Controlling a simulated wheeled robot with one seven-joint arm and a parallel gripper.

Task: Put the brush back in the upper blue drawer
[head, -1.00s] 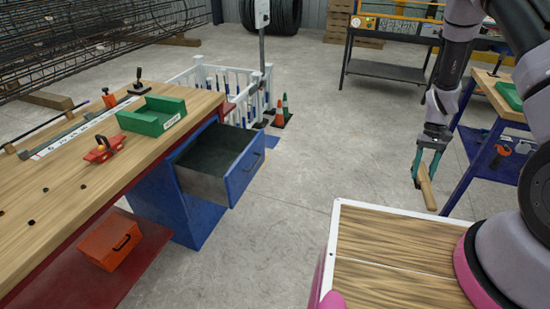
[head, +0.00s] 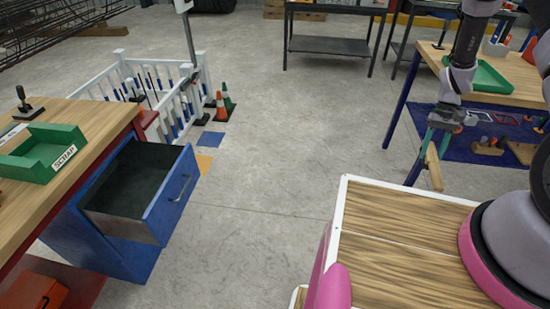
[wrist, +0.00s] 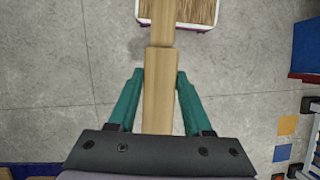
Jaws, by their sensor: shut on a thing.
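The brush (head: 434,168) shows as a pale wooden piece hanging from my gripper (head: 431,150) on the right of the head view. My gripper is shut on it; the wrist view shows its wooden length (wrist: 158,95) between the two green fingers. Bristles cannot be made out. The upper blue drawer (head: 172,200) is pulled open under the left workbench. Its dark inside looks empty. My gripper is well to the right of the drawer, across open floor.
A green scrap tray (head: 47,160) sits on the workbench (head: 95,120) above the drawer. A white railing (head: 122,72) and cones (head: 221,106) stand behind it. A blue-legged table (head: 400,112) is behind my gripper. Grey floor between is clear.

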